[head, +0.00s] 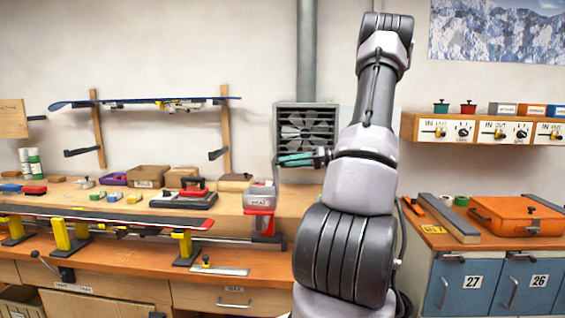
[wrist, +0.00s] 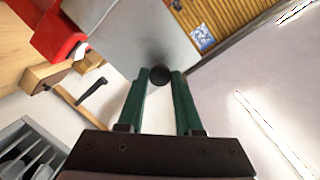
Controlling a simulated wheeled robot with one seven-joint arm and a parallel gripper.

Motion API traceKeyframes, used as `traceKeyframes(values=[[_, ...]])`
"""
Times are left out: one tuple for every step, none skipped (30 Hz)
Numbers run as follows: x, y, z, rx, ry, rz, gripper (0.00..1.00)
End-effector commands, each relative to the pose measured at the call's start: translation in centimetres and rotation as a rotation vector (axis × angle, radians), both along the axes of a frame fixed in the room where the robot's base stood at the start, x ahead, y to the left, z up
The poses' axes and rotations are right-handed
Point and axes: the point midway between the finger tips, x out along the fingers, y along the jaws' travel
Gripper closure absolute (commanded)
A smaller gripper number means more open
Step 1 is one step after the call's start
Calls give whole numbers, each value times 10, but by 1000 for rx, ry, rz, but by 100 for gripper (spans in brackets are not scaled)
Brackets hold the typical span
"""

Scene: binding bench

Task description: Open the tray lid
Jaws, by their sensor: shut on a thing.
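The red tray (head: 259,226) stands on the bench, left of my arm, and its red body also shows at the upper left of the wrist view (wrist: 52,30). Its grey lid (head: 262,196) appears as a flat grey panel in the wrist view (wrist: 135,38), seemingly tilted up from the red body; the exact angle is unclear. A dark round knob (wrist: 159,75) on the lid sits between the green fingertips of my gripper (wrist: 158,82), which is shut on it. In the head view my gripper (head: 282,160) is just above and right of the tray.
A fan heater (head: 307,120) is on the wall behind my gripper. A ski (head: 110,218) lies in clamps to the left. A black-handled tool (head: 188,198) stands left of the tray. Blue drawers (head: 455,288) with an orange case (head: 515,215) are at right.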

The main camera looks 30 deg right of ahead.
Motion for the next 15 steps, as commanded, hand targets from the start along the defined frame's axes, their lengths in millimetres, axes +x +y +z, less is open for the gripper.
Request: traceKeyframes(values=[[-2, -3, -2, 24, -12, -3, 100], [-3, -4, -3, 35, -19, -2, 100], [-3, -5, -4, 50, -31, -1, 100], [-4, -6, -4, 60, -37, -1, 100], [-5, -7, -4, 67, -42, 0, 100], [-5, -8, -5, 77, -50, 0, 100], [-6, -8, -5, 84, -54, 1, 100], [-6, -9, -6, 90, -59, 1, 100], [-7, -9, -6, 96, -63, 1, 100], [-7, -9, -6, 100, -65, 2, 100], [-7, -10, -6, 103, -68, 2, 100], [-7, -10, -7, 107, -71, 2, 100], [-8, -10, -7, 108, -72, 3, 100], [-8, -10, -7, 111, -73, 3, 100], [-8, -10, -7, 112, -74, 3, 100]])
